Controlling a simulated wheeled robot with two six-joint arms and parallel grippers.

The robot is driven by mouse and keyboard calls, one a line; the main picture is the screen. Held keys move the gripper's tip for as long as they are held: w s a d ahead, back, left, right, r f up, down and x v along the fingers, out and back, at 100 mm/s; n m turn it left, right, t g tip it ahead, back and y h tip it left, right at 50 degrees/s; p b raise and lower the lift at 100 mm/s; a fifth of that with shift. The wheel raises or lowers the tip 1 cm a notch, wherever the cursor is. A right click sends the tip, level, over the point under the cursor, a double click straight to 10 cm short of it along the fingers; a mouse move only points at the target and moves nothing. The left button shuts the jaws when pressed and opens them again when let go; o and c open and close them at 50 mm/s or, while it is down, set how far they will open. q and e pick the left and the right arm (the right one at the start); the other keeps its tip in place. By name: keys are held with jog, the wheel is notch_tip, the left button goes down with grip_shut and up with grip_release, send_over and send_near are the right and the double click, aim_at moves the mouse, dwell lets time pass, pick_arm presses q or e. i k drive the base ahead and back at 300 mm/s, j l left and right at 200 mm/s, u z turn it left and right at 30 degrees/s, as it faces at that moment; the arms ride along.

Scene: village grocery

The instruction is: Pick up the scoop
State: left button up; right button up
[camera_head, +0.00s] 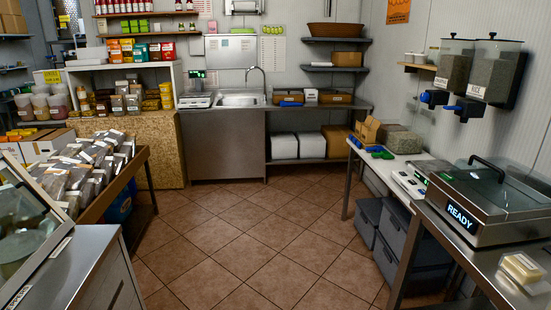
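No scoop can be made out with certainty. Small green items (381,153) lie on the white-topped table (405,161) at the right. One of them may be a scoop, but they are too small to tell. Neither of my grippers is in view, and no arm shows.
A scale (410,180) and a vacuum sealer reading READY (480,205) stand at the right. Two dispensers (493,72) hang above. Grey bins (395,240) sit under the table. A rack of packets (85,165) stands left, a sink (240,99) at the back. The tiled floor (250,235) between is clear.

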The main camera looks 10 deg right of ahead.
aim_at(376, 150)
jog(key=i, duration=3.4)
jog(key=i+j+z, duration=0.1)
jog(key=i+z, duration=0.25)
jog(key=i, duration=0.2)
jog(key=i+j+z, duration=0.35)
jog(key=i, duration=0.2)
jog(key=i+j+z, duration=0.35)
jog(key=i, duration=0.15)
